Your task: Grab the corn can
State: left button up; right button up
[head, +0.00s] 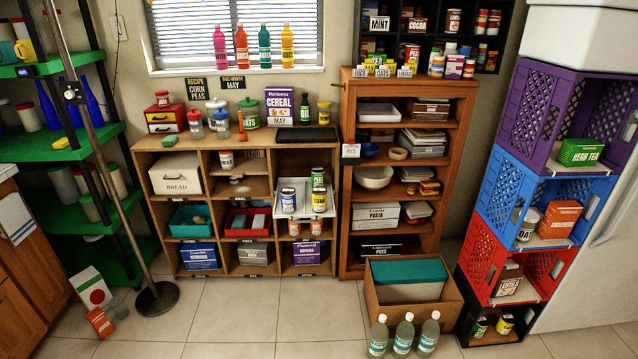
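Several cans stand on a white tray (304,214) at the right column of the low wooden shelf. One can with a yellow label (319,201) stands at the tray's front right; it may be the corn can, but its lettering is too small to read surely. A can with a blue label (288,201) stands to its left, and a green can (318,178) stands behind it. Another can with a yellow label (504,324) sits in the black bottom crate at the right. Neither of my grippers is in view.
Crates in purple, blue (497,192), red (484,246) and black are stacked at the right. A cardboard box (411,309) and several clear bottles (404,338) stand on the floor. A pole on a round base (157,299) stands at the left. The floor before the low shelf is clear.

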aim_at(319, 193)
jog(key=i+z, duration=0.15)
jog(key=i, duration=0.45)
jog(key=i+z, duration=0.1)
jog(key=i, duration=0.45)
jog(key=i+j+z, duration=0.15)
jog(key=i, duration=0.45)
jog(key=i+j+z, duration=0.15)
jog(key=i, duration=0.4)
